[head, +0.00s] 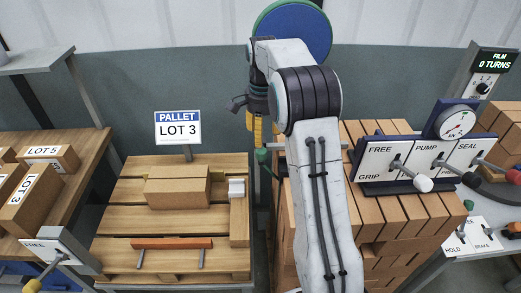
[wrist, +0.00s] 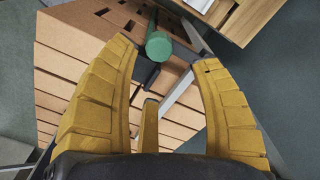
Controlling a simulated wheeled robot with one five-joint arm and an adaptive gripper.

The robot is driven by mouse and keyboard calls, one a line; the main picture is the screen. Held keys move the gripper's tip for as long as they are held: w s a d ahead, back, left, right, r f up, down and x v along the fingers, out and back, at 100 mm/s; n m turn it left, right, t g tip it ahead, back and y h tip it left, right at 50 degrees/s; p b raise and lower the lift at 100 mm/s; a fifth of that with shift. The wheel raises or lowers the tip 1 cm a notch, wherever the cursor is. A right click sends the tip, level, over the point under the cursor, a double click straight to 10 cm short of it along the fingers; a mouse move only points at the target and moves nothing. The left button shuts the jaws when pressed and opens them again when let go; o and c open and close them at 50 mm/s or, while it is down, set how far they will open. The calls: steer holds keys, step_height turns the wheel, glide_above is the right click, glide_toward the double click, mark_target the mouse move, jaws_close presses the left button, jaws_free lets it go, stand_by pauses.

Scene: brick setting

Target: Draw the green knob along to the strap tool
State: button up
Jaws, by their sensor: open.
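The green knob (head: 262,155) sits just left of my arm, on a dark shaft. In the wrist view the green knob (wrist: 159,46) shows as a round-ended cylinder between and beyond the yellow fingertips. My gripper (wrist: 165,58) is open and empty, with its fingers spread either side of it; I see no contact. In the head view my gripper (head: 255,127) hangs above the knob, mostly behind my arm.
A pallet (head: 125,230) marked LOT 3 holds a carton (head: 178,187) and an orange bar (head: 171,243). A stack of bricks (head: 395,215) is right of my arm. A bench (head: 75,165) with cartons stands left.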

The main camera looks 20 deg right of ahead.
mark_target(262, 150)
steer(key=shift+f, duration=3.3)
jaws_close()
